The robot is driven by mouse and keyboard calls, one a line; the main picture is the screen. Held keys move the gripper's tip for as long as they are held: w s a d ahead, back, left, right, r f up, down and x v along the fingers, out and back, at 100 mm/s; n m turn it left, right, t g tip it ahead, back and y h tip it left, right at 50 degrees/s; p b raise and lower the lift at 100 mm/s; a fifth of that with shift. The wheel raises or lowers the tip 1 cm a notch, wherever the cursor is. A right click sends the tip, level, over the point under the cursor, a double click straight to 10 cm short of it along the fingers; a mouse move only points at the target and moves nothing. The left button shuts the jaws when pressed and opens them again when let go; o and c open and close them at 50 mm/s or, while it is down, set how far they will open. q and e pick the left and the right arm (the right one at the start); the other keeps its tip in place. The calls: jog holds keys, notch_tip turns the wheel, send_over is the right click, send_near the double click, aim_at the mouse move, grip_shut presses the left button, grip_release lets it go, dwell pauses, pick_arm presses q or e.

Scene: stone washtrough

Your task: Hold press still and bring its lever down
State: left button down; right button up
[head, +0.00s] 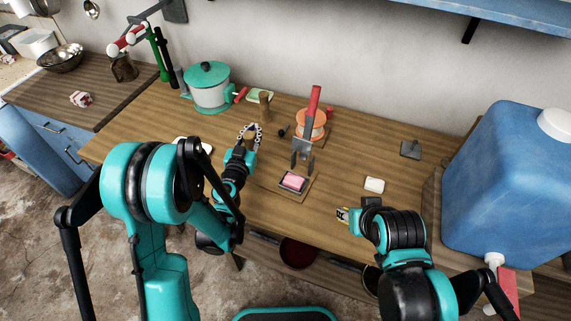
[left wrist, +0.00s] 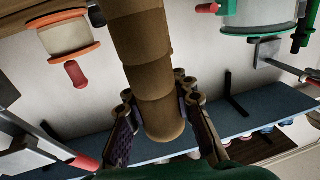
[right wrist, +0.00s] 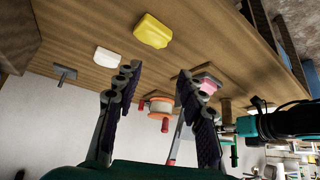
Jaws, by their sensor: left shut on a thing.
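The press stands mid-table in the head view, with a grey frame (head: 302,150), a raised red lever (head: 314,103) and a pink block (head: 293,181) in its base. In the right wrist view, its pink block (right wrist: 208,86) lies beyond the right finger; its frame is partly hidden. My left gripper (head: 251,132) is left of the press, apart from it. In the left wrist view, it is shut on the end of a brown wooden cylinder (left wrist: 150,60). My right gripper (right wrist: 157,82) is open and empty, to the right of the press and apart from it.
An orange-rimmed spool (head: 311,126) stands behind the press. A teal-lidded pot (head: 208,88) is at back left. A white block (head: 374,185) and a yellow block (right wrist: 153,31) lie on the right side. A big blue container (head: 510,180) bounds the right.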

jog(key=shift+o, duration=0.5)
jog(key=shift+w+r, duration=0.25)
jog(key=shift+r, duration=0.15)
notch_tip(320, 180, up, 21)
jog(key=m+g, duration=0.4)
jog(key=g, duration=0.3)
send_over(312, 110)
jog(key=w+d, duration=0.1)
jog(key=w, duration=0.1)
jog(key=shift+s+d+f+y, duration=0.1)
jog(key=shift+s+f+y, duration=0.1)
jog(key=shift+y, duration=0.2)
jog(key=shift+f, duration=0.2)
jog(key=f, duration=1.1)
jog(key=shift+w+a+f, duration=0.15)
jog(key=shift+a+f, duration=0.15)
jog(key=shift+a, duration=0.1)
